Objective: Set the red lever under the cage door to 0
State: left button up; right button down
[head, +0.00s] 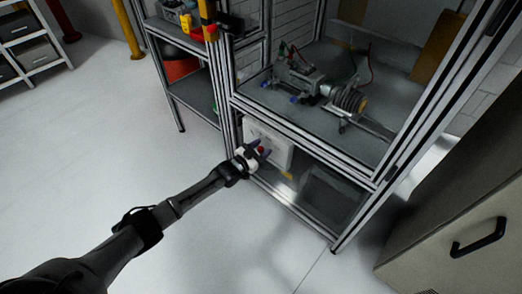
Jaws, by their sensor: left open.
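A metal-framed cage (305,165) stands at centre right with a servo motor rig (325,90) on its upper deck. Below the deck edge is a pale control box (282,150). A small red part, which looks like the red lever (261,149), shows at the left side of this box. My left gripper (262,148) is at the box front, its fingers open on either side of the red part. I cannot tell whether they touch it. The lever's setting and any markings are too small to read. My right gripper is not in view.
A grey cabinet with a black handle (478,237) stands at the lower right. A shelf rack (195,97) with a red bin (180,68) adjoins the cage at the left. A drawer unit (33,45) is at the far left. The pale floor at left and front is clear.

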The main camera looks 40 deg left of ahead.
pick_arm(q)
jog(key=shift+c, duration=0.5)
grip_shut()
